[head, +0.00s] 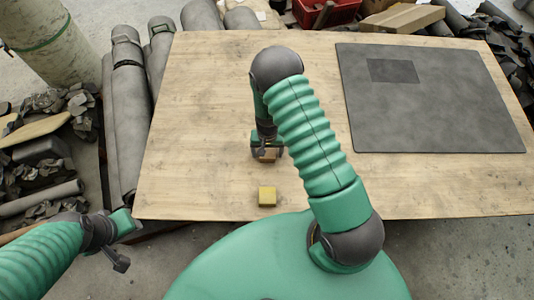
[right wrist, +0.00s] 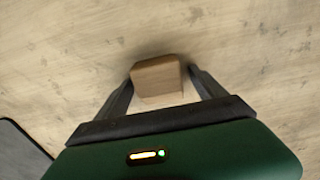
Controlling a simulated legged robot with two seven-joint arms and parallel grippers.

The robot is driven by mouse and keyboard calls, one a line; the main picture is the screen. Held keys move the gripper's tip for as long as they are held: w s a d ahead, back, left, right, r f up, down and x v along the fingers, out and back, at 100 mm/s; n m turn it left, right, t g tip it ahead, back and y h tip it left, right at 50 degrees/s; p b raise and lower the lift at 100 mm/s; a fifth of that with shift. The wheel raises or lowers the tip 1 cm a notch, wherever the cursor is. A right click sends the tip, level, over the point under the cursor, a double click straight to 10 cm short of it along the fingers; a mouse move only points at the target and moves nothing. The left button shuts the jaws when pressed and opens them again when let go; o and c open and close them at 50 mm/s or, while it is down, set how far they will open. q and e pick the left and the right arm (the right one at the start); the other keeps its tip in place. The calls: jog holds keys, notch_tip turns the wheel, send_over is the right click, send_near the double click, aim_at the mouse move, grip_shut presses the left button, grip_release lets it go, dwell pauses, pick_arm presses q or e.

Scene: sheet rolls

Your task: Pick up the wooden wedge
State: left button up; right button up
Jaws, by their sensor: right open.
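The wooden wedge (right wrist: 158,78) is a small brown block on the table, seen between the fingers of my right gripper (right wrist: 160,90) in the right wrist view. The fingers stand apart on either side of it, and I cannot tell whether they touch it. In the head view my right gripper (head: 267,153) points down at the table, and a small part of the wedge (head: 267,157) shows beneath it, mostly hidden. My left gripper (head: 122,240) is at the lower left, off the table's front left corner; its fingers are not clear.
A yellow block (head: 267,196) sits on the wooden table (head: 200,100) near the front edge. A dark grey mat (head: 430,110) with a darker patch (head: 394,70) lies at the right. The table's left middle is clear.

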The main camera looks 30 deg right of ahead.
jog(key=shift+d, duration=0.3)
jog(key=shift+c, duration=0.3)
jog(key=shift+a+r, duration=0.1)
jog(key=shift+a, duration=0.35)
jog(key=c, duration=1.2)
jog(key=shift+c, duration=1.2)
jog(key=shift+d, duration=0.2)
